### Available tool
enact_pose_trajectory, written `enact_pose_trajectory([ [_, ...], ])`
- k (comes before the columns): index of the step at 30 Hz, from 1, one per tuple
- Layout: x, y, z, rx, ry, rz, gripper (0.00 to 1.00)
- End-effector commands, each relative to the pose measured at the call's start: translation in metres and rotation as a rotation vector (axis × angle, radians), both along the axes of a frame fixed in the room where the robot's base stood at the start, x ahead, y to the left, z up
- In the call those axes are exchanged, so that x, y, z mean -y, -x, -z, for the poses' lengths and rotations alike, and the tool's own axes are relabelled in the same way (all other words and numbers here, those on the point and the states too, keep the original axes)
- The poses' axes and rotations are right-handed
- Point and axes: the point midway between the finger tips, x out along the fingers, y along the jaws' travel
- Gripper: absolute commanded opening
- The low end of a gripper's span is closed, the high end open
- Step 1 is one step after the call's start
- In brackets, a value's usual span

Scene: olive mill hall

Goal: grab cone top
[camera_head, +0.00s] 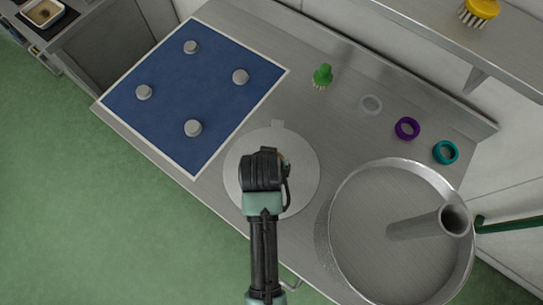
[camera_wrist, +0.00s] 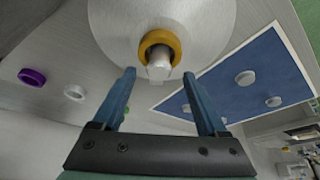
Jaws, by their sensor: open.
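In the wrist view a round, pale metal piece (camera_wrist: 110,22), possibly the cone top, fills the upper middle. A light grey post (camera_wrist: 158,68) with an orange ring (camera_wrist: 176,40) around it rises from its centre. My gripper (camera_wrist: 160,75) is open and empty, its two blue fingers on either side of the post's near end, with gaps on both sides. I cannot tell the height difference. In the head view the same round piece (camera_head: 305,185) lies on the metal bench with a small tab at its far edge. My wrist covers its centre, the post and the fingers.
A blue mat (camera_head: 165,115) with several grey knobs lies at left. A green brush (camera_head: 322,76), pale ring (camera_head: 371,104), purple ring (camera_head: 407,129) and teal ring (camera_head: 446,152) line the back. A large round metal pan (camera_head: 345,195) with an upright tube (camera_head: 425,225) stands at right.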

Motion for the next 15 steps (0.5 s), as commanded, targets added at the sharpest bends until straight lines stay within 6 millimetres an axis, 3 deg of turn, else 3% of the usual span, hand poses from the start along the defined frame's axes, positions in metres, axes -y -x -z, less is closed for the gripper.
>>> enact_pose_trajectory([
  [15, 0.004, -0.023, 0.041, 0.0, 0.0, 0.001, 0.76],
])
